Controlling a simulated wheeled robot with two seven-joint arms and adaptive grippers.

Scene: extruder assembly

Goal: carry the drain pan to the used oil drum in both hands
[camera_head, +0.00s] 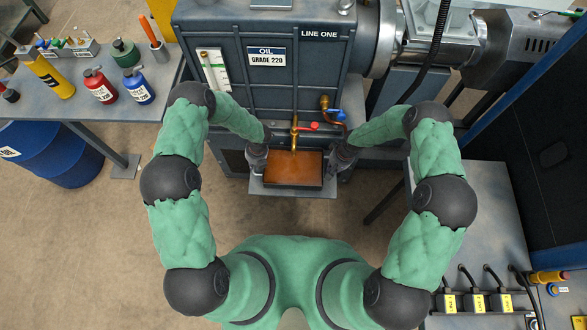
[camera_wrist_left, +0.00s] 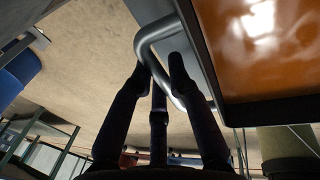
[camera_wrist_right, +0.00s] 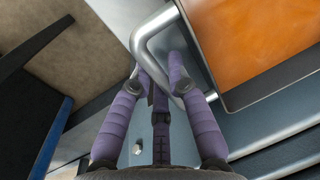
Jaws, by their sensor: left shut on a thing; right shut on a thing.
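The drain pan (camera_head: 293,184) is a dark rectangular pan of brown-orange oil, at the front of the grey machine below a brass tap (camera_head: 294,132). My left gripper (camera_head: 257,160) is at the pan's left end. In the left wrist view its fingers (camera_wrist_left: 160,75) are shut on a bent metal handle (camera_wrist_left: 146,38). My right gripper (camera_head: 343,158) is at the right end. In the right wrist view its fingers (camera_wrist_right: 160,78) are shut on the other handle (camera_wrist_right: 143,40). The used oil drum is probably the blue drum (camera_head: 65,155) at the left, partly under a bench.
A grey bench (camera_head: 125,95) at the left holds several bottles and cans. A grey shelf (camera_head: 258,187) lies under the pan. Another grey bench (camera_head: 490,225) with cables stands at the right. Bare floor (camera_head: 100,250) is open at the left.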

